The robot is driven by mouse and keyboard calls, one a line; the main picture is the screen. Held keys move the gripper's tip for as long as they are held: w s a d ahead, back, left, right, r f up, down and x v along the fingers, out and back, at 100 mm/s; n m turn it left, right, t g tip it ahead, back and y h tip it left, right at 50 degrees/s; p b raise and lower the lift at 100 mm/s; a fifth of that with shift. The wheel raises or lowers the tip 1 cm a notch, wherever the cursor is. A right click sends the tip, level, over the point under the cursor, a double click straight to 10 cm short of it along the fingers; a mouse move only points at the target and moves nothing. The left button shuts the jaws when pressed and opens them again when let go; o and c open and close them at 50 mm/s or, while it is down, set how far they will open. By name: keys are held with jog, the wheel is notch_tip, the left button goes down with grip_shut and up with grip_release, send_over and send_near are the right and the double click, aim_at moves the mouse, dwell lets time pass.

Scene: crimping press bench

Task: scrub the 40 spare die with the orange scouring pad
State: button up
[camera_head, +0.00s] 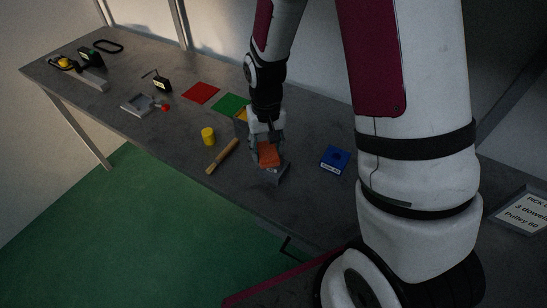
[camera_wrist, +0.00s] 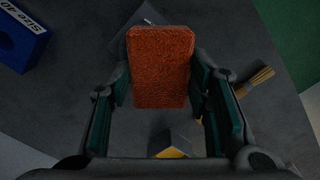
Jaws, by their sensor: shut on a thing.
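My gripper (camera_head: 268,146) is shut on the orange scouring pad (camera_head: 268,155), which stands between its fingers in the wrist view (camera_wrist: 162,68). In the head view the pad is right over a grey block (camera_head: 277,175) on the bench. A grey surface of that block shows behind the pad in the wrist view (camera_wrist: 146,16). Whether pad and block touch I cannot tell. A blue block (camera_head: 335,159) stands to the right of the gripper. In the wrist view the blue block (camera_wrist: 20,38) bears a white label reading "SIZE 40". No number can be read on the grey block.
A wooden-handled tool (camera_head: 222,156) and a yellow cylinder (camera_head: 208,136) lie left of my gripper. A yellow-faced block (camera_head: 241,114) is partly hidden behind it. Green (camera_head: 231,104) and red (camera_head: 201,93) squares lie farther back. A sign (camera_head: 522,211) is at the right.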

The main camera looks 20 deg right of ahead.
jog(key=o, duration=0.9)
jog(key=shift+o, duration=0.2)
jog(key=shift+r, duration=0.35)
jog(key=shift+c, duration=0.3)
jog(key=c, duration=0.9)
jog(key=shift+s+d+p, duration=0.4)
jog(key=shift+s+p, duration=0.4)
jog(key=shift+o, duration=0.2)
jog(key=shift+s+d+f, duration=0.15)
jog(key=shift+s+d, duration=0.45)
jog(key=shift+d, duration=0.25)
jog(key=shift+w+r+p, duration=0.1)
jog(key=shift+r+p, duration=1.1)
jog(key=shift+r, duration=1.4)
